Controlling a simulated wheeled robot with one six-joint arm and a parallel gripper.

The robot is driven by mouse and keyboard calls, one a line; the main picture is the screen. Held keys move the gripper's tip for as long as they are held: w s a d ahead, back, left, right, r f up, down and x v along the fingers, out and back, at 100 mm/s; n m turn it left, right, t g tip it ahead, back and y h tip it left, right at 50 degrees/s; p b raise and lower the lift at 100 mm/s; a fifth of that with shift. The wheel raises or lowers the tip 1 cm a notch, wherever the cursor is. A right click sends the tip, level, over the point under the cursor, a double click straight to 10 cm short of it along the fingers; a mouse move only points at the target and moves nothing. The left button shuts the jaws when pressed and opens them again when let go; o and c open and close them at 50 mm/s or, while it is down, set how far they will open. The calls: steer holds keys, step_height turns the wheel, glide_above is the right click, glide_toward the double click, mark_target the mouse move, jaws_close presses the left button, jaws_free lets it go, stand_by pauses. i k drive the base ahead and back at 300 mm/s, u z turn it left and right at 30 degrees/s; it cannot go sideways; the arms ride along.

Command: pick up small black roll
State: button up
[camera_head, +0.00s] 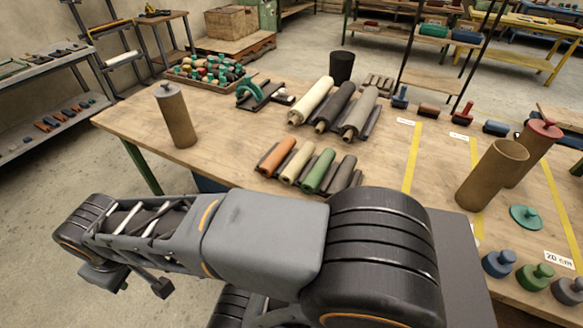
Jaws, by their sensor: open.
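The small black roll (341,175) lies on the wooden table (225,170). It is the rightmost of a row of short rolls, beside the green one (318,171), and slants with its far end toward the upper right. My arm crosses the foreground below this row. My gripper (131,283) seems to be the dark parts under the arm's left end. Its jaws stand apart with floor visible between them. It is well left of the black roll, not touching it, and partly hidden by the arm.
Short cream (297,162) and orange (277,155) rolls lie left of the green one. Longer cream (311,101), dark (335,106) and grey (361,112) rolls lie behind. A brown cylinder (177,117) stands at left. Bare table surrounds it.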

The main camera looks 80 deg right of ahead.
mark_target(341, 180)
steer(key=i, duration=1.35)
steer(key=z, duration=3.75)
